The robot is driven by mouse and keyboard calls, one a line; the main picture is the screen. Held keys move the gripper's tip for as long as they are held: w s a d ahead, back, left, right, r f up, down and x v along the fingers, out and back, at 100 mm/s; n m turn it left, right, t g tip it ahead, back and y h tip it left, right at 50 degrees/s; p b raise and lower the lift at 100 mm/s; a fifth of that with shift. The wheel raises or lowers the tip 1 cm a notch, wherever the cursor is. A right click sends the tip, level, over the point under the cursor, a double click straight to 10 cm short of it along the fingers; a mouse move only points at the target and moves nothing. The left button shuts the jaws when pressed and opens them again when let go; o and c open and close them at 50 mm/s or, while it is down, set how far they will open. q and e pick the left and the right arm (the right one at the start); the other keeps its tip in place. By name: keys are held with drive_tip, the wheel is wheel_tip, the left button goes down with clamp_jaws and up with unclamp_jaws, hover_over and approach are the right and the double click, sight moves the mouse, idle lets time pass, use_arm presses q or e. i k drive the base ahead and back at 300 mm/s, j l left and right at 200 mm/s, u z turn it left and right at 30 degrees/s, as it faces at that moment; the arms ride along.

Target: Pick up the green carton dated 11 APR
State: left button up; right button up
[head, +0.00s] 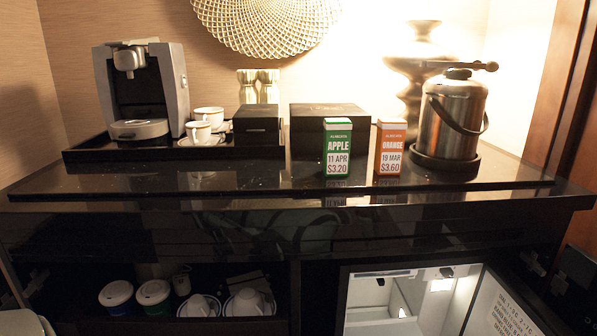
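The green carton (338,147) stands upright on the dark counter, a little right of the middle in the head view. Neither of my grippers shows in the head view.
A metal ice bucket (451,115) stands right of the cartons. A black box (318,112) is behind the green carton. A tray (90,154) at the left holds a coffee machine (142,90) and white cups. The glossy counter front (260,180) is clear. An open fridge (400,300) is below.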

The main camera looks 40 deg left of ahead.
sight(337, 132)
drive_tip(key=u, duration=0.95)
